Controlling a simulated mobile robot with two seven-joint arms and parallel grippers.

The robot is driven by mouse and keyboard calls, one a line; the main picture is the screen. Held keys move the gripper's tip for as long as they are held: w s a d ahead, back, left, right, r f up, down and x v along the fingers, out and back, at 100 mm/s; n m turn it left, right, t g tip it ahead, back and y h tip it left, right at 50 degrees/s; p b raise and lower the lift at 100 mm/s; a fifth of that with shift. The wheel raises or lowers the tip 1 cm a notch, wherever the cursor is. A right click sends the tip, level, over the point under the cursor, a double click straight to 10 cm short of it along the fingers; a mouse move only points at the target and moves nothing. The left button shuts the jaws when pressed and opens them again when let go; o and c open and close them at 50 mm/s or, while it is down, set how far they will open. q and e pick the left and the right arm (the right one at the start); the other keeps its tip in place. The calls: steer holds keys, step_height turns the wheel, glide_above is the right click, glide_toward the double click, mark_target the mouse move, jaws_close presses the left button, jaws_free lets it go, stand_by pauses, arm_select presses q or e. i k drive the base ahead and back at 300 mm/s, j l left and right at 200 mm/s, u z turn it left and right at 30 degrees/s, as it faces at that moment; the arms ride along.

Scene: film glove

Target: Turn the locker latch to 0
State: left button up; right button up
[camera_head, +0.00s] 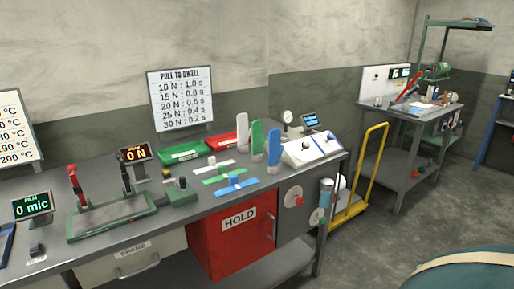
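A red locker marked HOLD (225,255) hangs under the workbench, its door shut. A thin upright handle (271,224) sits at the right edge of its front; it may be the latch, but its setting is too small to read. Right of the locker, a dark grey panel (290,222) carries a round red knob (299,201). Neither of my grippers is in view.
The bench top (130,245) holds a red-levered green fixture (112,215), red and green trays, colored glove shapes and a white control box (312,147). A yellow cart (370,170) stands right of the bench. A teal rounded surface (465,272) fills the lower right corner.

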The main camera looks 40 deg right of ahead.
mark_target(300, 201)
steer(key=z, duration=1.45)
steer(key=i+l+u, duration=0.1)
steer(key=l, duration=0.3)
steer(key=i+l+u, duration=0.1)
steer(key=i+l, duration=0.15)
steer(key=l, duration=0.15)
steer(key=i+l+u, duration=0.1)
steer(key=l, duration=0.3)
steer(key=i+l+u, duration=0.1)
steer(key=l, duration=0.35)
steer(key=i+l+u, duration=0.15)
steer(key=l, duration=0.3)
steer(key=i+l+u, duration=0.1)
steer(key=l, duration=0.35)
steer(key=i+l+u, duration=0.1)
steer(key=l, duration=0.35)
steer(key=i+l+u, duration=0.1)
steer(key=i+l, duration=0.25)
steer(key=i+l+u, duration=0.1)
steer(key=i+l, duration=0.2)
steer(key=l, duration=0.25)
